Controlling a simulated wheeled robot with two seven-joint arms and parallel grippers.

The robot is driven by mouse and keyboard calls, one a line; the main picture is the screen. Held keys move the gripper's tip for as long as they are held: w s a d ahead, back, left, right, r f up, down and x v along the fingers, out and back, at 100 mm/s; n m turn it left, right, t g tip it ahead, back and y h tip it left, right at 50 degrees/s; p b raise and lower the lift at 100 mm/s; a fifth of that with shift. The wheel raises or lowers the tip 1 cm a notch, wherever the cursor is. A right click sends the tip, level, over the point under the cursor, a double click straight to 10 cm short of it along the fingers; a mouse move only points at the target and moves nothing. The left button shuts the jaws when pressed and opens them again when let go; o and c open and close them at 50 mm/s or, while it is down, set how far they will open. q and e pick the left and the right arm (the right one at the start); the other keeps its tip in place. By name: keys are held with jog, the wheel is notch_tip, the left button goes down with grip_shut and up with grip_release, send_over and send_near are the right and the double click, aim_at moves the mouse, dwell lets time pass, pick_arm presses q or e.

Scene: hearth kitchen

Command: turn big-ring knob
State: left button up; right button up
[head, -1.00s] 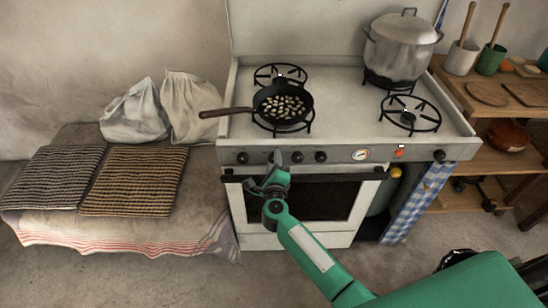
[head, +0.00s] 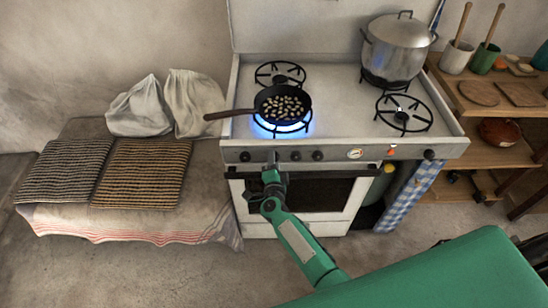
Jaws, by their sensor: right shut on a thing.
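The front panel of the stove (head: 340,152) carries a row of dark knobs. My right gripper (head: 273,160) is at the second knob from the left and is shut on it. The gripper's fingers hide most of this knob, which I take to be the big-ring knob. A blue flame (head: 305,127) burns under the black frying pan (head: 284,92) on the front left burner. Small pale pieces lie in the pan. My left gripper is not in view.
Neighbouring knobs sit close by, one on the left (head: 245,156) and one on the right (head: 295,156). The oven handle (head: 345,173) runs just below. The pan's handle (head: 229,115) sticks out to the left. A big pot (head: 398,50) stands at the back right.

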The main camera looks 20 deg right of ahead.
jog(key=shift+n, duration=0.6)
jog(key=shift+f+p, duration=0.1)
jog(key=shift+p, duration=0.2)
jog(key=o, duration=1)
jog(key=shift+s, duration=0.15)
jog(key=b+v, duration=0.1)
jog(key=v, duration=1.2)
jog(key=shift+s+a, duration=0.15)
jog(key=shift+s, duration=0.1)
